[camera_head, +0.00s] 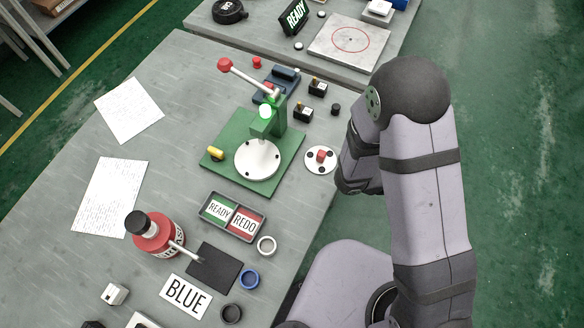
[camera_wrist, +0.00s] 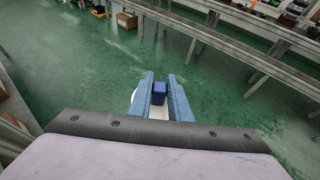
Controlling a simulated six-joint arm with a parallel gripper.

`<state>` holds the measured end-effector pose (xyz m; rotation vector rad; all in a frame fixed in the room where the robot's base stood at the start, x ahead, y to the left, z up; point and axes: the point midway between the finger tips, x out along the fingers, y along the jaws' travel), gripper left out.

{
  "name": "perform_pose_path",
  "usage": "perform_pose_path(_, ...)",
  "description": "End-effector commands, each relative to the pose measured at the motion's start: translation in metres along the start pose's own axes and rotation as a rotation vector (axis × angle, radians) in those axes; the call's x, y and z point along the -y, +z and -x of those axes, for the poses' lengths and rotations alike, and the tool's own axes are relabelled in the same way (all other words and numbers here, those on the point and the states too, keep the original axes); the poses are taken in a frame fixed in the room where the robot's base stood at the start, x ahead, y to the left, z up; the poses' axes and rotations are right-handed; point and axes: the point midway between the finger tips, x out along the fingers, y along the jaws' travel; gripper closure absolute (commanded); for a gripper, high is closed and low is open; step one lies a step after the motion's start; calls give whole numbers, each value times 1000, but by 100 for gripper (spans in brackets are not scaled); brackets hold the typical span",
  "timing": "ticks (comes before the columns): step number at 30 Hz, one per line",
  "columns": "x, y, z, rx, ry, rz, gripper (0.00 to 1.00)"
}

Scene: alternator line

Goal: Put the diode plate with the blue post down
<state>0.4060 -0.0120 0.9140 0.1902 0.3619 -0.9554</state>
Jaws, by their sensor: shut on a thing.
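In the wrist view my gripper (camera_wrist: 161,80) has its two blue-grey fingers shut on the dark blue post (camera_wrist: 159,89) of the diode plate. The pale plate (camera_wrist: 134,103) shows partly around and below the fingers; the rest is hidden by them and the wrist. It hangs over the green floor, away from the table in that view. In the head view the gripper and its plate are hidden behind my arm. A second diode plate (camera_head: 312,166) with a red post lies on the table, right of the green press (camera_head: 222,160).
A tray (camera_head: 203,212) with READY and REDO labels stands before the press. A BLUE card (camera_head: 186,295), dark pad (camera_head: 214,268), red can (camera_head: 151,235) and white, blue and black rings lie nearer. Papers lie left. A READY sign (camera_head: 295,17) and red-circled plate (camera_head: 330,52) are behind.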

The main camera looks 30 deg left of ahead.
Motion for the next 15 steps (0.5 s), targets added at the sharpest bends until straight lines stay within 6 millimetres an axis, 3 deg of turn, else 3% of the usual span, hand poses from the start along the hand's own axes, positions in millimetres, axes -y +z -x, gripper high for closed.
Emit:
perform_pose_path(8,79,12,-1,1,-326,-134,100)
perform_pose_path(15,164,8,33,1,-739,-306,100)
